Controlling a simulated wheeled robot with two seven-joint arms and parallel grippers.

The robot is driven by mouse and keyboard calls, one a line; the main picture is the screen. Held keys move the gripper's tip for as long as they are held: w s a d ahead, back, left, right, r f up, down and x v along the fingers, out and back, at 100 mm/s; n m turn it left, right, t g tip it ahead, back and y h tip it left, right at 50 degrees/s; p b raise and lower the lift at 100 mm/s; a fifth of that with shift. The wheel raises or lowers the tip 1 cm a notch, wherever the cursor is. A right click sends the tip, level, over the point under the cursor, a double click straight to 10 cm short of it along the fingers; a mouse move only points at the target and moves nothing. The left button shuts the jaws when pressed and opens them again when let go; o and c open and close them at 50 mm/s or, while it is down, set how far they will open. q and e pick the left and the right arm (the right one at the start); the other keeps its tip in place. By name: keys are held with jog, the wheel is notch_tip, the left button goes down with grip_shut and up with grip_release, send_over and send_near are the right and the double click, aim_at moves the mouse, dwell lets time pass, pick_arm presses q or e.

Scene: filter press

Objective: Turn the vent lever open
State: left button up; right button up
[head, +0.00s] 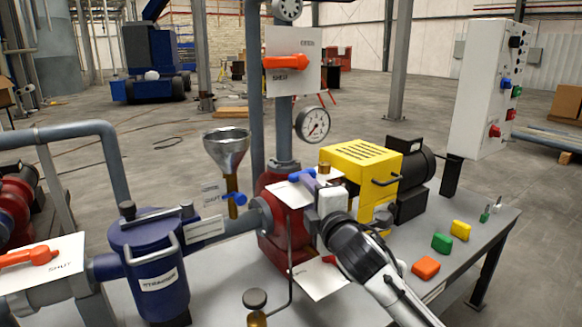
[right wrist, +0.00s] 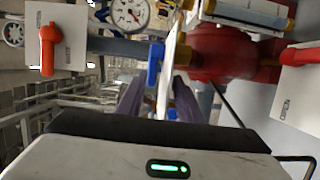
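A small blue lever (head: 302,174) sits on a white plate (head: 292,192) at the top of the red pump body (head: 275,235) in the head view; I take it as the vent lever. In the right wrist view the blue lever (right wrist: 154,64) stands ahead of the fingers, beside the plate seen edge-on. My right gripper (head: 314,187) is close to the lever in the head view, partly hiding the pump. In the right wrist view its two dark fingers (right wrist: 158,97) are apart with nothing clearly gripped. Contact with the lever cannot be told. My left gripper is out of view.
A pressure gauge (head: 313,124) and an orange lever (head: 287,62) stand above the pump. A funnel (head: 227,150) with another blue lever (head: 237,198) is to the left. A yellow motor housing (head: 362,168) is to the right. Coloured blocks lie on the bench (head: 470,245).

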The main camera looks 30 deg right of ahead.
jog(key=r+x, duration=0.1)
jog(key=x, duration=0.9)
jog(key=shift+a+r, duration=0.15)
jog(key=shift+r, duration=0.2)
grip_shut()
